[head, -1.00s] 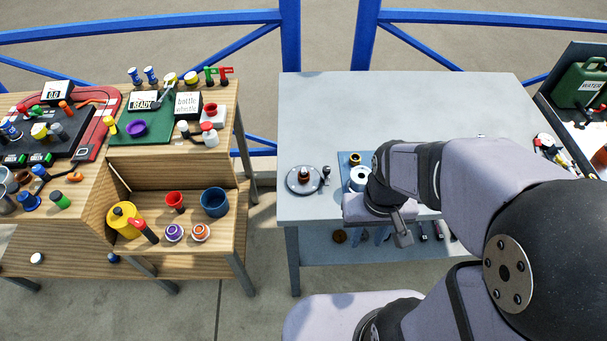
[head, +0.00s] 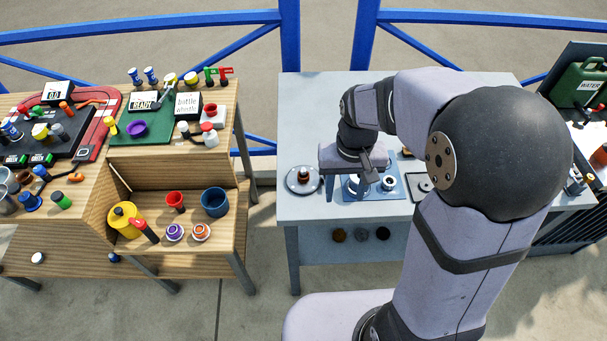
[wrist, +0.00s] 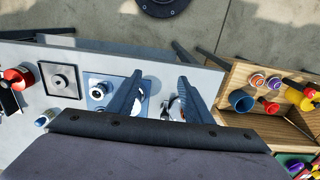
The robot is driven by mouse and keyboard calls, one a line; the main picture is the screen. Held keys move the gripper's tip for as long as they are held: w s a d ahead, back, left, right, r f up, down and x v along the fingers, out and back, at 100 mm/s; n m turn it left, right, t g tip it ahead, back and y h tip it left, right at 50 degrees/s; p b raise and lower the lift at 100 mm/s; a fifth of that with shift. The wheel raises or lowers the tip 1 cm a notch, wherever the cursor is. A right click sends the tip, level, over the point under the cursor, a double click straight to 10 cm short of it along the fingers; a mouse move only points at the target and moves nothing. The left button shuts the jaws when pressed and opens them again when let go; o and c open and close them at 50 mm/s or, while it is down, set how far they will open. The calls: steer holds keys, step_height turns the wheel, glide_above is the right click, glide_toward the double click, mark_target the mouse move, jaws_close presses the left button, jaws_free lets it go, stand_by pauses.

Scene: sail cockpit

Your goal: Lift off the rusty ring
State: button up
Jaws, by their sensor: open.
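A small brown, rusty-looking ring (head: 304,174) sits in the middle of a round grey plate (head: 303,188) at the left end of the grey bench. I cannot make out how it is seated. My gripper (head: 346,190) is open and empty, pointing down just right of the plate, over the left part of a blue mat (head: 405,192). In the wrist view, my gripper (wrist: 161,90) shows two spread dark fingers. Part of the round plate shows beside the right finger, which hides much of it; the ring is not clear there.
White spool-like parts stand on the blue mat, one (head: 388,183) right of my gripper. A square dark-framed plate (head: 424,186) lies farther right. A wooden bench (head: 240,225) stands left across a gap. The grey bench's back is clear.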

glide_above(303, 169)
steer(key=shift+w+a+f+p, duration=0.1)
steer(key=shift+w+f+p, duration=0.1)
steer(key=shift+p, duration=0.2)
steer(key=shift+f+p, duration=1.6)
steer(key=shift+f, duration=2.05)
steer(key=c, duration=1.1)
